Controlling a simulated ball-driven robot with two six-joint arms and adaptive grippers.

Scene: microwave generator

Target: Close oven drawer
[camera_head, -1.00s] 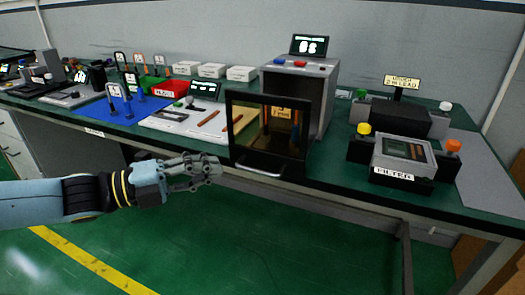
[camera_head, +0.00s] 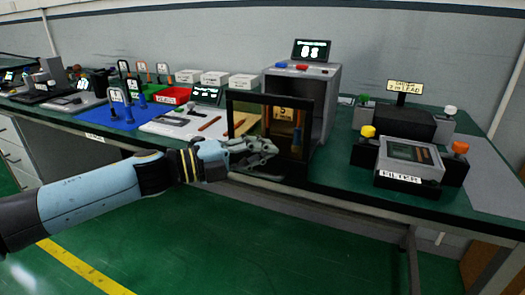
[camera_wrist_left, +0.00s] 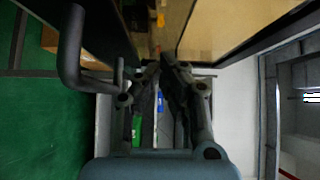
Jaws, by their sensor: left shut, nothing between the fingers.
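The grey oven (camera_head: 325,95) stands on the bench with its drawer pulled out toward me. The drawer's dark-framed front (camera_head: 240,102) has a glass window and stands clear of the oven body. My left gripper (camera_head: 272,148) is shut and empty, right at the lower part of the drawer front. It covers much of that part, and I cannot tell if it touches. In the left wrist view the gripper fingertips (camera_wrist_left: 165,62) come together beside the panel, and a dark bar handle (camera_wrist_left: 72,45) is at the left. My right gripper is not in view.
A filter device (camera_head: 410,160) with coloured knobs stands right of the oven. Left of the drawer are a white board (camera_head: 165,125) with tools and a blue mat (camera_head: 95,115) with small stands. The green floor in front of the bench is free.

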